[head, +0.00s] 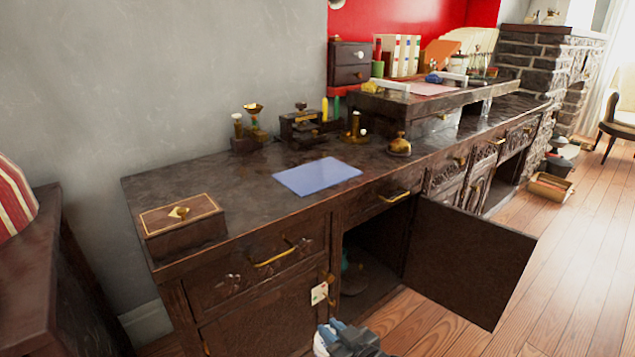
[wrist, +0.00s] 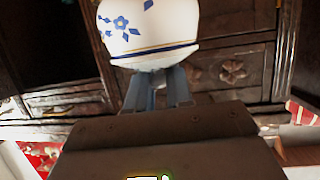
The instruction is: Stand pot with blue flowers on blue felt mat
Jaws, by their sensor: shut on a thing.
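The pot with blue flowers (wrist: 155,28) fills the upper middle of the wrist view, white with blue flowers and a gold and blue line near its base. My gripper (wrist: 158,80) is shut on it from below in that picture; the contact itself is partly hidden. The top of the pot is cut off by the frame edge. In the head view my gripper (head: 338,335) shows at the bottom edge, in front of the open cupboard, with a bit of white at its left. The blue felt mat (head: 318,176) lies flat and bare on the dark sideboard top.
The sideboard's cupboard door (head: 468,258) stands open towards the floor, near my gripper. A wooden box (head: 185,226) sits left of the mat. A brass bell (head: 399,145) and small brass instruments (head: 303,125) stand behind it.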

